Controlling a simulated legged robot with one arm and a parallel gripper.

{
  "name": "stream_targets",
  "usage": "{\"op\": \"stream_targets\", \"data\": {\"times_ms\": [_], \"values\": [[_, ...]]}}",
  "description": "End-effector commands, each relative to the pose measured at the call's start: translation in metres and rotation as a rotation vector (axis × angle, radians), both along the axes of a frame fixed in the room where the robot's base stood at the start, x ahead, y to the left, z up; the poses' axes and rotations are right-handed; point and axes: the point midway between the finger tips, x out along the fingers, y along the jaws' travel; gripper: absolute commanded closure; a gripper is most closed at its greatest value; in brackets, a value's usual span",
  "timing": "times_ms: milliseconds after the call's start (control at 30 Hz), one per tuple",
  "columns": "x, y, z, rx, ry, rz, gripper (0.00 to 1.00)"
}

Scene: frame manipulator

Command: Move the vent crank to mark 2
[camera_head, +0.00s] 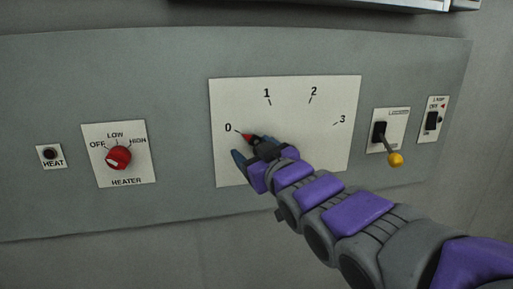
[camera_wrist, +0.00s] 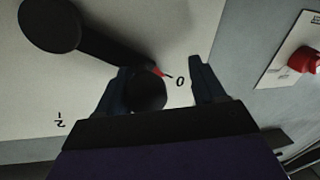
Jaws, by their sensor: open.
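The vent crank (camera_head: 266,149) is a dark lever with a red pointer tip, in front of the white dial plate (camera_head: 231,95). The red tip is by mark 0. Mark 2 (camera_head: 313,92) is at the plate's upper right. In the wrist view, the crank's black arm (camera_wrist: 108,48) runs from a round dark end at upper left to a round knob (camera_wrist: 149,91). My gripper (camera_head: 250,157) is at the crank near mark 0. In the wrist view, my open gripper (camera_wrist: 165,80) has the knob between its fingers, closer to the left finger; contact is unclear. My arm hides the plate's lower part.
Left of the plate are a red heater knob (camera_head: 118,158) and a HEAT button (camera_head: 49,154). Right of it are a yellow-tipped lever (camera_head: 394,159) and a small black switch (camera_head: 432,121). The plate's upper part around marks 1 to 3 is clear.

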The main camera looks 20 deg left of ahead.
Motion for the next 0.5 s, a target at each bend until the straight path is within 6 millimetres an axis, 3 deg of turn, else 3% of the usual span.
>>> {"op": "stream_targets", "data": {"times_ms": [367, 500], "values": [[0.0026, -0.0056, 0.0038, 0.01, -0.005, 0.003, 0.34], [0.0017, -0.0038, 0.0035, 0.009, -0.005, 0.003, 0.45]]}}
